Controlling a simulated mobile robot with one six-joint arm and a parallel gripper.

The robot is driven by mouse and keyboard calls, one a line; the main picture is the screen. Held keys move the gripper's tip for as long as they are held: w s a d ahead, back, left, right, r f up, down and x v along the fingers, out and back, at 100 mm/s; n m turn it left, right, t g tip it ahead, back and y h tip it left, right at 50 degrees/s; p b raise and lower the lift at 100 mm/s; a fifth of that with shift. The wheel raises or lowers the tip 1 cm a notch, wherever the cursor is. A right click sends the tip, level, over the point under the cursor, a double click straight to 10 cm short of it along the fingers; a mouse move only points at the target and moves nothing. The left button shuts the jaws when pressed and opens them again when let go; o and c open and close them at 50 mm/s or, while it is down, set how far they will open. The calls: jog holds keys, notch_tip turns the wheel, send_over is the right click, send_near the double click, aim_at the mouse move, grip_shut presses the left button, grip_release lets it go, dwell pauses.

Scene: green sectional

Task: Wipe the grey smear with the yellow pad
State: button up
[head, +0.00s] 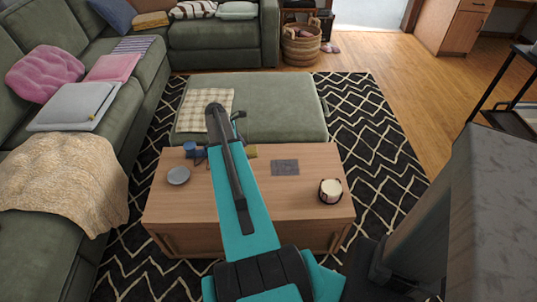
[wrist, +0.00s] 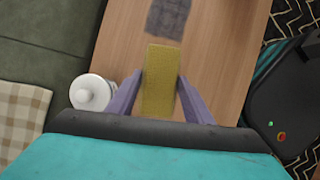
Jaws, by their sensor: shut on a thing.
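The yellow pad (wrist: 161,82) is between the two fingers of my gripper (wrist: 160,90), which is shut on it. In the head view only a small piece of the pad (head: 251,152) shows beside my arm, and my arm hides the fingers. The grey smear (head: 285,167) is a dark rectangular patch on the wooden coffee table (head: 230,222), right of the pad. In the wrist view the smear (wrist: 168,17) lies beyond the pad's far end, with bare wood between them. I cannot tell whether the pad touches the table.
A white lidded jar (wrist: 91,92) stands close beside my gripper's left finger. A candle in a dark holder (head: 330,190) stands at the table's right end. A blue mug (head: 190,150) and grey dish (head: 178,176) are at the left. A green ottoman (head: 280,110) borders the back.

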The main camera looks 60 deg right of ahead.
jog(key=s+d+f, duration=0.4)
jog(key=s+d, duration=0.1)
jog(key=s, duration=0.4)
jog(key=shift+s+d+m+p, duration=0.25)
jog(key=shift+s+m+p, duration=0.05)
jog(key=shift+p, duration=0.05)
